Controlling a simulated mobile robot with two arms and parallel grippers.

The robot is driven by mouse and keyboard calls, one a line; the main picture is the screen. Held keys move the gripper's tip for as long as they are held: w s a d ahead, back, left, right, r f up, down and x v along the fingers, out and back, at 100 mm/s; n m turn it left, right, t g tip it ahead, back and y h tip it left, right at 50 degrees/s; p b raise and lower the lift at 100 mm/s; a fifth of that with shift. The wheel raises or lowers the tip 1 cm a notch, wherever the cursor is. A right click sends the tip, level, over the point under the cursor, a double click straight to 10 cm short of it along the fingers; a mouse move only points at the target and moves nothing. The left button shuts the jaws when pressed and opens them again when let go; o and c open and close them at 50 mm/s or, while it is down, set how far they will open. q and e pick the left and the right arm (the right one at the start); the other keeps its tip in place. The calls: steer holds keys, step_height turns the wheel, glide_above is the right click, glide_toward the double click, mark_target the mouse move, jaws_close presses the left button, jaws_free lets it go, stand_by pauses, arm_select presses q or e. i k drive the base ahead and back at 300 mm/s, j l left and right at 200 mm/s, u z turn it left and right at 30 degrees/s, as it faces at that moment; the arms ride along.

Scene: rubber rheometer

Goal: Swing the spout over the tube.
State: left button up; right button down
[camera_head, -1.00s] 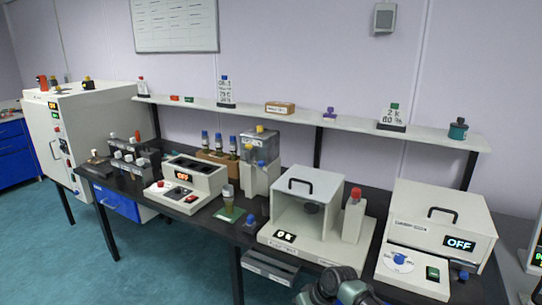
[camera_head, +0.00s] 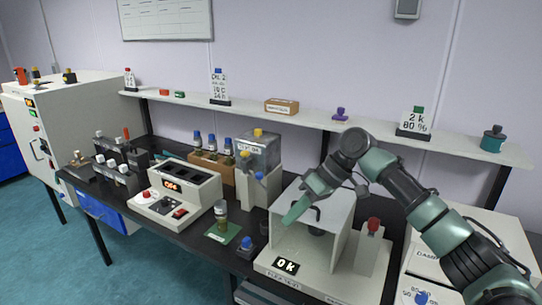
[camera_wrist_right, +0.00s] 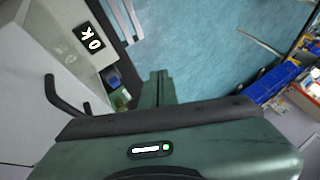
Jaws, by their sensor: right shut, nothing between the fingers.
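The dispenser (camera_head: 258,153), a clear hopper with a yellow knob on a pale body, stands at the back middle of the bench in the head view. A blue-tipped part (camera_head: 259,176) and a yellowish part (camera_head: 245,155) show on its front; which is the spout I cannot tell for sure. A small tube-like vessel (camera_head: 221,208) stands upright on a green pad (camera_head: 223,233) in front and to the left. My right gripper (camera_head: 292,214) is shut and empty, in front of the white box with the black handle, right of the dispenser and apart from it. My left gripper is out of view.
The white box (camera_head: 290,245) with an OK display stands below my right gripper. A small blue-knobbed block (camera_head: 246,246) sits beside the green pad. Bottles in a wooden rack (camera_head: 209,168) and a white instrument (camera_head: 180,193) stand left. A shelf (camera_head: 300,119) runs behind.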

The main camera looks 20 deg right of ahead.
mark_target(259, 175)
steer(key=i+l, duration=0.2)
steer(key=i, duration=0.2)
steer(key=i+l, duration=0.25)
steer(key=i, duration=0.15)
steer(key=i+l, duration=0.2)
steer(key=i, duration=0.25)
